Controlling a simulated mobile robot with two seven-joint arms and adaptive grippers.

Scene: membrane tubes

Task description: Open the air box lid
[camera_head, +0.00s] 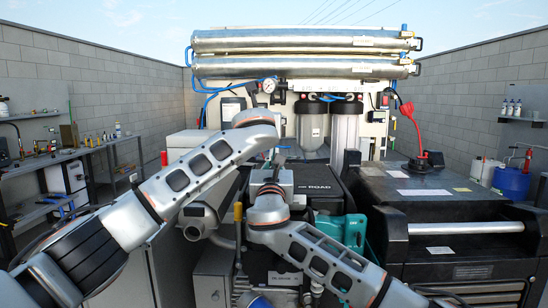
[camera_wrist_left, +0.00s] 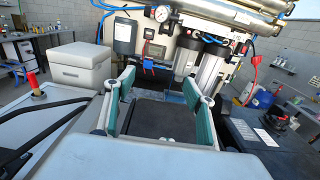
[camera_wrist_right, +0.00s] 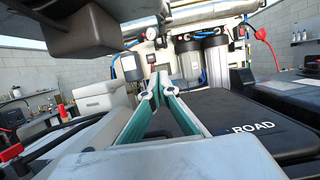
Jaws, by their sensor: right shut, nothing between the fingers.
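A black box with a flat lid marked ROAD (camera_head: 318,190) sits in the middle of the head view. It also shows in the right wrist view (camera_wrist_right: 262,112), to the right of my right gripper (camera_wrist_right: 160,85). The lid looks closed; no label tells me that it is the air box. The right gripper is shut and empty, with its teal fingers together beside the box's left edge. My left gripper (camera_wrist_left: 158,82) is open and empty, its teal-padded fingers spread in front of a dark flat surface. In the head view, its fingers are mostly hidden behind the arm.
A pale lidded box (camera_wrist_left: 78,66) stands to the left. Filter housings (camera_head: 311,125) and long metal tubes (camera_head: 300,40) rise behind. A dark cabinet (camera_head: 430,200) stands at right, with a red-handled tool (camera_head: 413,125) on top. My arms are close together above the machine.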

